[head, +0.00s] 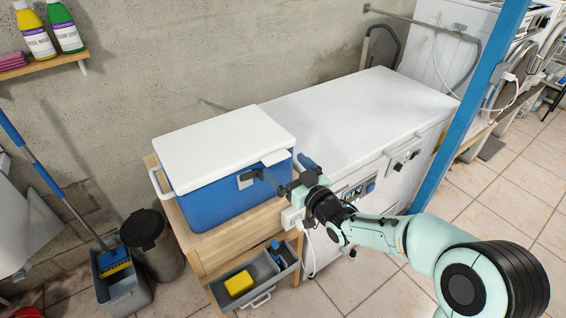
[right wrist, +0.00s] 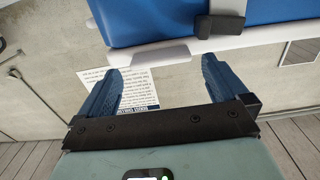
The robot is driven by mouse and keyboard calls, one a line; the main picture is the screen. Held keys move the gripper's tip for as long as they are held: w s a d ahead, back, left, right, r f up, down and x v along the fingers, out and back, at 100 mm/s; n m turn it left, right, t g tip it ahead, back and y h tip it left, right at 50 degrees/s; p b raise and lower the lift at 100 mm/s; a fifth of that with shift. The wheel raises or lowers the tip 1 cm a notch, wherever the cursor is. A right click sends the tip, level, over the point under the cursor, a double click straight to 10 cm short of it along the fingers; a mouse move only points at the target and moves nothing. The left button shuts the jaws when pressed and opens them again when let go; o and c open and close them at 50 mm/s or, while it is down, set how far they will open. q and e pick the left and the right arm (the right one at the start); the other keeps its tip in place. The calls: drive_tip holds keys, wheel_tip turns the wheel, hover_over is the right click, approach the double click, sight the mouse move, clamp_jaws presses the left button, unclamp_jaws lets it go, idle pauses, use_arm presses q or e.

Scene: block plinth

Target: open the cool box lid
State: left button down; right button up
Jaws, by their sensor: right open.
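The cool box has a blue body (head: 225,200) and a white lid (head: 225,145), which lies flat and shut on top. A white tab (head: 275,157) sticks out from the lid's front edge near its right end, and a dark latch (head: 246,180) sits on the front, left of it. My right gripper (head: 288,172) is open in front of the tab. In the right wrist view the open right gripper (right wrist: 160,88) has its two blue fingers on either side of the tab (right wrist: 155,55), with space between; the latch (right wrist: 220,27) shows beyond. My left gripper is out of view.
The cool box stands on a wooden stand (head: 205,255) beside a white chest freezer (head: 350,115). A grey tray (head: 262,272) with a yellow item sits lower on the stand. A blue post (head: 470,105) rises at right. A bin (head: 150,245) and bucket stand at left.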

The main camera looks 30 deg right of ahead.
drive_tip(key=shift+w+a, duration=0.1)
drive_tip(key=shift+w, duration=1.15)
